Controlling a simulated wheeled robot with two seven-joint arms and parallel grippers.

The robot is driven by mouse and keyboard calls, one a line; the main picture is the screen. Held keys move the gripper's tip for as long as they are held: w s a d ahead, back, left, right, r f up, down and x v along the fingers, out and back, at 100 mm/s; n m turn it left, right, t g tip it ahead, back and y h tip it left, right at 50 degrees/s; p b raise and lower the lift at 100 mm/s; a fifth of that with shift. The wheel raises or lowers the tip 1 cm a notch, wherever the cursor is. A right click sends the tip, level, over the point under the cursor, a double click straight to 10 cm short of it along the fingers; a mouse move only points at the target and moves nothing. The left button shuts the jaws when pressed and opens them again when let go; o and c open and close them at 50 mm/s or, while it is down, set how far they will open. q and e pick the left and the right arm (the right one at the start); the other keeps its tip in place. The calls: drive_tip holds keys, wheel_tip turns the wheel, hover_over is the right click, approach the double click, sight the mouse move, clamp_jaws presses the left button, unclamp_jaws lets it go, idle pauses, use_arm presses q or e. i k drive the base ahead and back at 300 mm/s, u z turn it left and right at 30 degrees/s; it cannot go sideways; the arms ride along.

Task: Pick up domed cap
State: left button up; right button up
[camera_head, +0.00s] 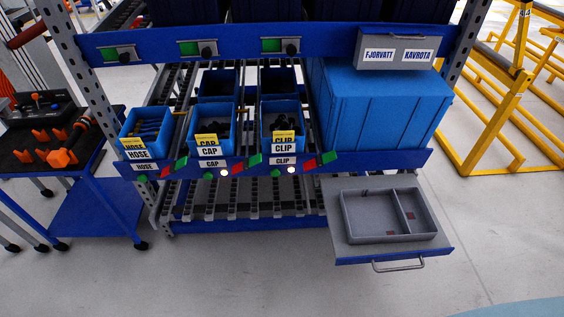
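The cap bin (211,131) is a blue box with a yellow and white CAP label, in the middle of the rack's lower shelf in the head view. Small dark pieces (215,124) lie inside it; they are too small and dark to tell whether any is a domed cap. Neither of my grippers shows in this view.
A blue hose bin (147,131) stands left of the cap bin and a blue clip bin (283,128) right of it. A large blue crate (382,108) fills the shelf's right side. A grey divided tray (389,222) sits on a pulled-out shelf below. Yellow frames stand at right.

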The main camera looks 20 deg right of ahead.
sight(212, 129)
drive_tip(key=u, duration=1.7)
drive_tip(key=i, duration=2.1)
drive_tip(key=z, duration=1.35)
